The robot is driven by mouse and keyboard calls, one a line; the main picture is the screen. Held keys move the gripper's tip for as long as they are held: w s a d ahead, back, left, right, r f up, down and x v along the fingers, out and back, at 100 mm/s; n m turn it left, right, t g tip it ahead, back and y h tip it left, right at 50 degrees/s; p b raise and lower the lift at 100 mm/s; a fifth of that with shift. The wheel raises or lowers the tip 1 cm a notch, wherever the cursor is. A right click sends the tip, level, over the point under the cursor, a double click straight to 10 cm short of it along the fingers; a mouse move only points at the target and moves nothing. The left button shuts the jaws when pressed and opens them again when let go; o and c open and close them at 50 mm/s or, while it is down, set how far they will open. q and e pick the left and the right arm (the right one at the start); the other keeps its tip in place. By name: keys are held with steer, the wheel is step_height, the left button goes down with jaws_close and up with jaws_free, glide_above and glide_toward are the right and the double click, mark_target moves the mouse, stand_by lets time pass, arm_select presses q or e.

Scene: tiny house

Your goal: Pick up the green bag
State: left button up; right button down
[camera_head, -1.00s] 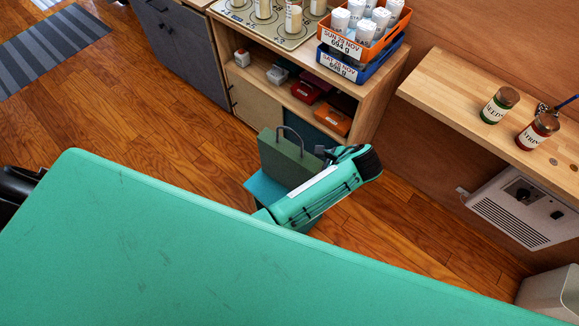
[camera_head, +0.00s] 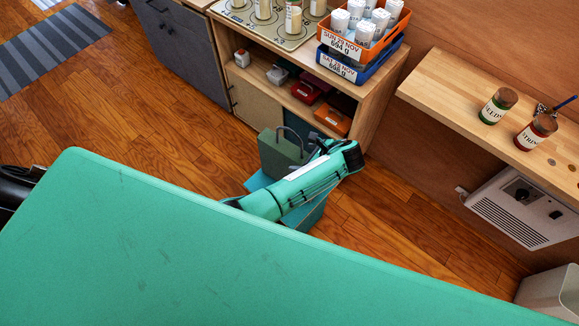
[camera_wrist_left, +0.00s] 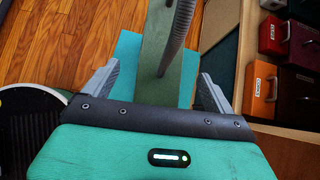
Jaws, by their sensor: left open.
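The green bag (camera_head: 276,152) is a dark green, box-like bag with a grey looped handle (camera_head: 290,135). It stands upright on a teal stool or box (camera_head: 257,182) in front of the shelf unit. My left gripper (camera_head: 313,147) is beside the bag's upper right in the head view, its fingers partly hidden by my arm. In the left wrist view the gripper (camera_wrist_left: 157,88) is open, with the bag (camera_wrist_left: 152,62) and its handle (camera_wrist_left: 178,35) showing between the spread fingers. Neither finger visibly grips it. My right gripper is not in view.
The wooden shelf unit (camera_head: 372,100) behind the bag holds small red and orange boxes, with orange (camera_head: 350,48) and blue (camera_head: 338,68) trays on top. A wall shelf (camera_head: 450,95) with jars is at right. The wooden floor (camera_head: 150,125) at left is clear.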

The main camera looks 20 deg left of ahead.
mark_target(289, 159)
arm_select(q)
steer(key=x, duration=0.4)
steer(key=shift+a+r, duration=0.1)
steer(key=shift+r, duration=0.05)
steer(key=c, duration=1.7)
